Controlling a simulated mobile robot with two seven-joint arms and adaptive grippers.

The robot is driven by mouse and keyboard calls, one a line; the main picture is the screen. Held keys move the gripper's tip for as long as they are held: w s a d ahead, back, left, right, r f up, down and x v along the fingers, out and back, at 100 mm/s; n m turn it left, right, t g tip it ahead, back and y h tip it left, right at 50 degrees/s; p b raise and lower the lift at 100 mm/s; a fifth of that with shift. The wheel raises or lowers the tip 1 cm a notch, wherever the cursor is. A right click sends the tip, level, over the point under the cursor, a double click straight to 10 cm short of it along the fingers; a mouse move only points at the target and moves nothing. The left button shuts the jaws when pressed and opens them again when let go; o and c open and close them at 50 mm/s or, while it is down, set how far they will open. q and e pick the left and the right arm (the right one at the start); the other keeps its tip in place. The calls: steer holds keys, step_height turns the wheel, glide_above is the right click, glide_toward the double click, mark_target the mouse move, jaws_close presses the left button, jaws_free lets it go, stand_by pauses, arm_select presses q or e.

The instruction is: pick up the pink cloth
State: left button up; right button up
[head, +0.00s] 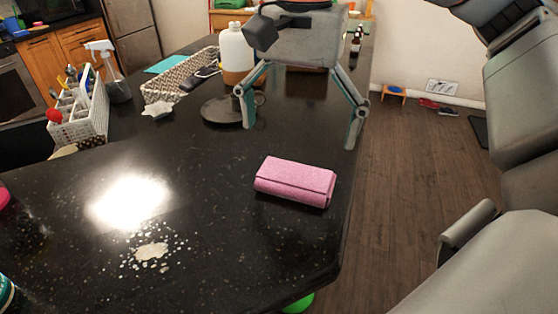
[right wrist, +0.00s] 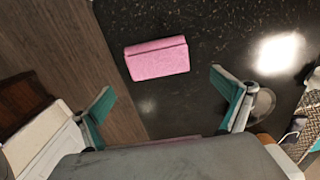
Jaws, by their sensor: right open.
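The pink cloth (head: 295,181) is folded into a thick flat bundle. It lies on the black speckled counter (head: 215,210), close to the counter's right edge in the head view. My right gripper (head: 301,125) is open and empty, above the counter and beyond the cloth. In the right wrist view the cloth (right wrist: 157,58) lies ahead of the two spread fingertips of my right gripper (right wrist: 165,92), apart from them. My left gripper is not in view.
A white jug (head: 236,55), a dark round plate (head: 222,110) and a woven basket (head: 180,82) stand farther back. A white caddy (head: 82,112) is at left. White spilled bits (head: 151,251) lie in front. The counter around the cloth is clear; wooden floor (head: 415,180) lies right of the edge.

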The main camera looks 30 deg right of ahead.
mark_target(296, 175)
steer(key=f, duration=0.5)
steer(key=f+b, duration=0.1)
steer(key=f, duration=0.1)
steer(key=shift+s+a+f, duration=0.2)
steer(key=shift+s+f, duration=0.1)
steer(key=shift+s, duration=0.1)
steer(key=c, duration=0.9)
